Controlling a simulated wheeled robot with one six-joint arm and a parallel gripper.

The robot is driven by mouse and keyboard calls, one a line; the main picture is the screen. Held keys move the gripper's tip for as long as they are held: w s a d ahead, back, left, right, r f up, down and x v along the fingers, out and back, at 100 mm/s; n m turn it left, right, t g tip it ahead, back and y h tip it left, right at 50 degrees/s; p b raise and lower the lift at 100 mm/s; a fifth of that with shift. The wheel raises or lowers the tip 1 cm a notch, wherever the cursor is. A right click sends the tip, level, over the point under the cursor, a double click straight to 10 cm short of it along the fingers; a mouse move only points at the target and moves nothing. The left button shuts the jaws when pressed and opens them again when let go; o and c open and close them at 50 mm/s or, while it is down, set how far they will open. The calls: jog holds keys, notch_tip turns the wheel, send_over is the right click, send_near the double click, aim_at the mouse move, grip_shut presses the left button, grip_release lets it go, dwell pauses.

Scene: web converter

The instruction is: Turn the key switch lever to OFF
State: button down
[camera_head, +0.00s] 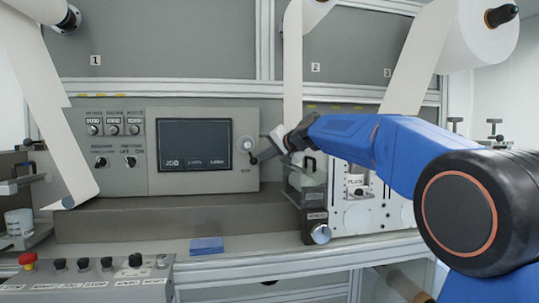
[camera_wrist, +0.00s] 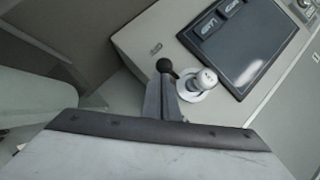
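The grey control panel (camera_head: 200,183) stands left of my gripper in the head view. A small dark switch lever (camera_head: 130,161) sits on it under a label that seems to read OFF and ON; its exact angle is too small to tell. A similar switch (camera_head: 100,162) is to its left. My gripper (camera_head: 272,151) is at the panel's right end, well apart from that lever. In the wrist view my gripper (camera_wrist: 164,98) shows grey fingers beside a metal knob (camera_wrist: 206,79), with a black ball (camera_wrist: 165,66) at their far end. Whether the fingers are parted is unclear.
A dark screen (camera_head: 193,144) lies between the switches and the round knob (camera_head: 244,144). Three small knobs (camera_head: 114,129) are above the switches. A paper web (camera_head: 50,110) hangs at the left. A button box (camera_head: 85,275) and blue pad (camera_head: 206,245) are in front.

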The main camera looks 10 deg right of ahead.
jog(key=shift+a+f, duration=0.9)
jog(key=shift+f, duration=0.15)
jog(key=shift+a, duration=0.15)
jog(key=shift+s, duration=0.1)
jog(key=v, duration=1.7)
jog(key=shift+d, duration=0.25)
jog(key=shift+s+f, duration=0.1)
jog(key=s+d+f+n+g+h, duration=0.2)
jog(key=s+f, duration=1.1)
jog(key=f, duration=0.1)
jog(key=s+d+f+n+g+h, duration=0.1)
jog(key=s+d+f+g+h, duration=0.1)
jog(key=s+f, duration=1.2)
jog(key=s+d+f+n+g+h, duration=0.2)
jog(key=s+f+g, duration=0.1)
jog(key=s+f, duration=1)
notch_tip(320, 180, down, 2)
jog(key=shift+s+d+f+n, duration=0.1)
jog(key=shift+s+d+n, duration=0.05)
jog(key=shift+d+n, duration=0.2)
